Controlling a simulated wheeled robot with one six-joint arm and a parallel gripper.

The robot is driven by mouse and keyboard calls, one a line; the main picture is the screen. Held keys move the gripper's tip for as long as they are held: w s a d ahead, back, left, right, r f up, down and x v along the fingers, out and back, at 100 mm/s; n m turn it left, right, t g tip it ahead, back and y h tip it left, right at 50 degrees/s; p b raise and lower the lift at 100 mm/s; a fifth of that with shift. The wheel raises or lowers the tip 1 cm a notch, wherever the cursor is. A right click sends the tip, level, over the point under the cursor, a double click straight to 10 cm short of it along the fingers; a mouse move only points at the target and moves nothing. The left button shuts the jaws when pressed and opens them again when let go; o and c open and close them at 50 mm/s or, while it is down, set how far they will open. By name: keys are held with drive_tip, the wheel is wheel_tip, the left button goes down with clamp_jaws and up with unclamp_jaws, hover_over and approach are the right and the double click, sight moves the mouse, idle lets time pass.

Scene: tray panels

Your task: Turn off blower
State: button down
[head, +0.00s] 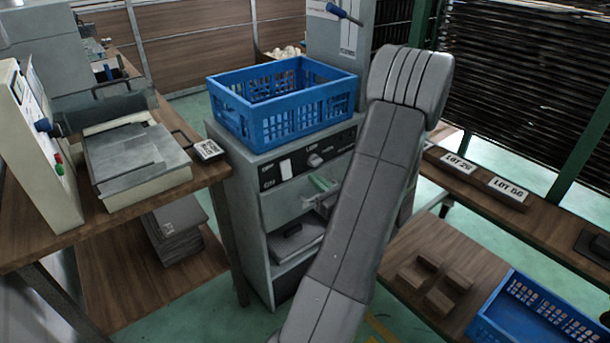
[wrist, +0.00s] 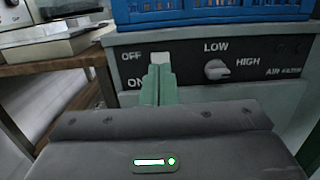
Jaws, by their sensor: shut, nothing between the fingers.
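The blower's dark control panel (head: 300,162) is on the front of a grey cabinet in the head view. It also shows in the wrist view (wrist: 192,72). A white switch (head: 286,168) sits beside the OFF and ON labels. In the wrist view, the top of the white switch (wrist: 160,58) shows level with OFF; my fingers hide its lower part. A round knob (wrist: 216,69) sits right of it, under LOW. My gripper (wrist: 159,72) has green fingers, shut and empty, in front of the switch. I cannot tell whether they touch it.
A blue crate (head: 285,117) stands on the cabinet top, above the panel. A wooden bench (head: 120,226) with machines is at the left. At the right are a low wooden table (head: 405,243) with brown blocks and another blue crate (head: 540,318).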

drive_tip(key=shift+s+d+r, duration=0.15)
drive_tip(key=shift+s+d, duration=0.3)
drive_tip(key=shift+s, duration=0.15)
drive_tip(key=shift+s+d+r, duration=0.1)
drive_tip(key=shift+s+d, duration=0.3)
drive_tip(key=shift+s, duration=0.2)
